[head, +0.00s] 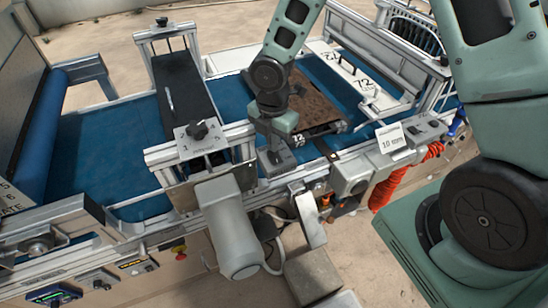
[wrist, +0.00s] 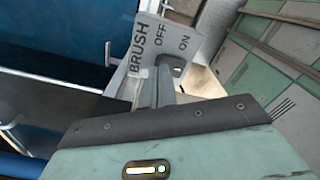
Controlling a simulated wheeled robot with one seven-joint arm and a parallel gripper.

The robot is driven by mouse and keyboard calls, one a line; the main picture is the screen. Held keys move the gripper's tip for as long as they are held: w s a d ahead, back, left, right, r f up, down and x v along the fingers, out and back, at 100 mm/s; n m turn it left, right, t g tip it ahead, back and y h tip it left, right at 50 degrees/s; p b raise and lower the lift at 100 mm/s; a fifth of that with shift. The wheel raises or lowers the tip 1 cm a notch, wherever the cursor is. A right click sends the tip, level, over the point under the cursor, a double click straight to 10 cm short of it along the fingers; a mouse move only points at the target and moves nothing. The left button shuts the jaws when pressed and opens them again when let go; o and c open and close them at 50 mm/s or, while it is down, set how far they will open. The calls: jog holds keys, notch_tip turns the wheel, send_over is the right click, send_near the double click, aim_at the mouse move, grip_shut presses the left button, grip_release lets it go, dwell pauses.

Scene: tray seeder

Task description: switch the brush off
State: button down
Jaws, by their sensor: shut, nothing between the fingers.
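The brush switch plate (wrist: 150,45) is a grey plate marked BRUSH, OFF and ON, near the top middle of the wrist view. A dark switch part (wrist: 174,62) shows on its lower edge, below the OFF and ON marks. Which mark it points to I cannot tell. My gripper (wrist: 165,82) is shut and empty, its fingertips right at the switch part; whether they touch I cannot tell. In the head view my gripper (head: 273,148) points down at the switch plate (head: 279,163) on the machine's near rail and partly hides the switch.
A tray of dark soil (head: 318,108) lies on the blue belt (head: 115,140) behind my gripper. A grey motor housing (head: 228,225) stands at the near side. A 10 mm sign (head: 391,138) and orange coiled hose (head: 405,178) are to the right. A black-topped brush unit (head: 183,90) is left.

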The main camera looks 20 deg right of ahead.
jog(key=shift+f+b, duration=0.5)
jog(key=shift+f, duration=0.2)
jog(key=shift+r, duration=0.1)
notch_tip(320, 180, up, 7)
jog(key=p, duration=0.7)
dwell(0.3)
dwell(0.4)
jog(key=shift+a, duration=0.1)
jog(key=s+a+r+m+b, duration=0.2)
jog(key=s+m+b, duration=0.4)
jog(key=s, duration=0.5)
jog(key=s+a+r+m+b, duration=0.2)
jog(key=s+a+m+b, duration=0.2)
jog(key=s+m+b, duration=0.3)
jog(key=s+m, duration=0.3)
jog(key=s, duration=0.1)
jog(key=shift+r+y, duration=0.15)
jog(key=shift+y, duration=0.15)
